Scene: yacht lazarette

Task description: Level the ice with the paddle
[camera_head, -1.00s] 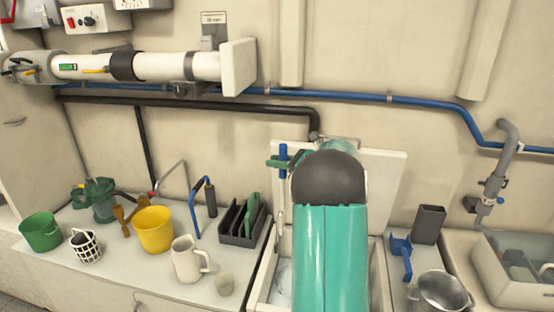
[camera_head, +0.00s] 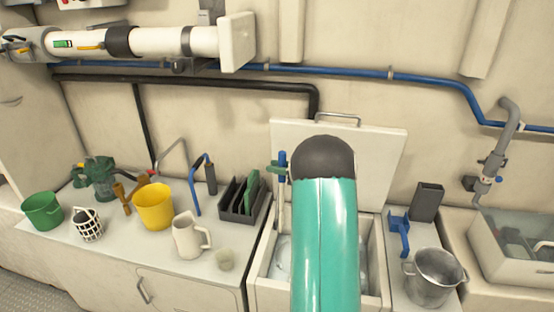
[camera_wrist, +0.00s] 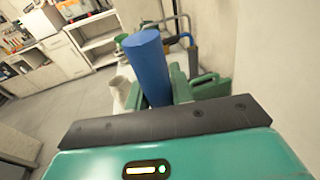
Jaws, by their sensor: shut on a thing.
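The paddle shows as a blue handle (camera_head: 282,162) with a pale shaft (camera_head: 281,205) going down, nearly upright, into the left side of the open ice box (camera_head: 258,288). Its lower end is hidden. My gripper (camera_head: 275,167) is shut on the handle, mostly behind my arm. In the wrist view the blue handle (camera_wrist: 148,62) stands between my green fingers. Pale ice (camera_head: 282,255) shows in the box left of my arm; my arm hides the middle. The box's white lid (camera_head: 380,155) stands open against the wall.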

